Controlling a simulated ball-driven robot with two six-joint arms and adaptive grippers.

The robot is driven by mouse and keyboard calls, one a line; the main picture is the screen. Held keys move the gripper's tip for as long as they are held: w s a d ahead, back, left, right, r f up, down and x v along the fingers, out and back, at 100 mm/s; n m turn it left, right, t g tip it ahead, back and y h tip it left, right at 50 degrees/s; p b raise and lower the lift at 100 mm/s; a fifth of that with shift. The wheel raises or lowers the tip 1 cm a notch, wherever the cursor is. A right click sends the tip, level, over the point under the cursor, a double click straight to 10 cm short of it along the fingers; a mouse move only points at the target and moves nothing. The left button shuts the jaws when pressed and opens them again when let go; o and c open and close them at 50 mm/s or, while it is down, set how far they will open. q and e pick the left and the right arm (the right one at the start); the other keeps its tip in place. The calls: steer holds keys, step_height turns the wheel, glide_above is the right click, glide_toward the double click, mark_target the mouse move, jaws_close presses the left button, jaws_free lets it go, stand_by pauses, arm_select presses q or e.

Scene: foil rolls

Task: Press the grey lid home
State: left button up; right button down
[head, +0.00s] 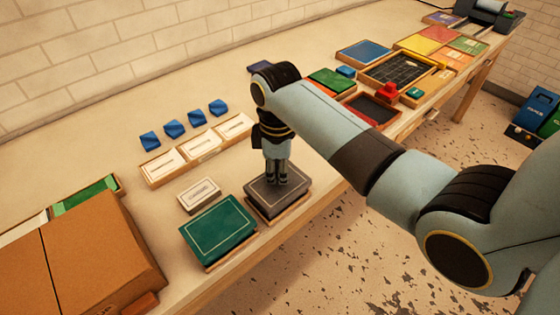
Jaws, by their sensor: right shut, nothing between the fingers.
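The grey lid (259,195) sits on a shallow wooden box near the front edge of the table. Its top carries a thin pale outline. A strip of the wooden box shows below its front edge; I cannot tell whether the lid is fully down. My right gripper (277,181) points straight down over the lid, shut and empty. Its fingertips are at the lid's top face, touching or just above it, and they hide part of it. My left gripper is not in view.
A green-lidded box (218,231) stands close left of the grey one, with a small white-labelled card (199,195) behind it. Several white-topped trays and blue blocks (196,120) lie farther back. A big brown box (98,258) fills the left. Coloured trays (438,45) stand far right.

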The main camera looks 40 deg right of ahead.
steer(key=shift+f+b, duration=0.3)
steer(key=shift+f, duration=0.45)
steer(key=shift+s+f, duration=0.1)
steer(key=shift+f, duration=0.05)
stand_by(1.1)
step_height(320, 180, up, 3)
steer(key=shift+f+p, duration=0.1)
steer(key=shift+p, duration=0.9)
steer(key=shift+r, duration=2.7)
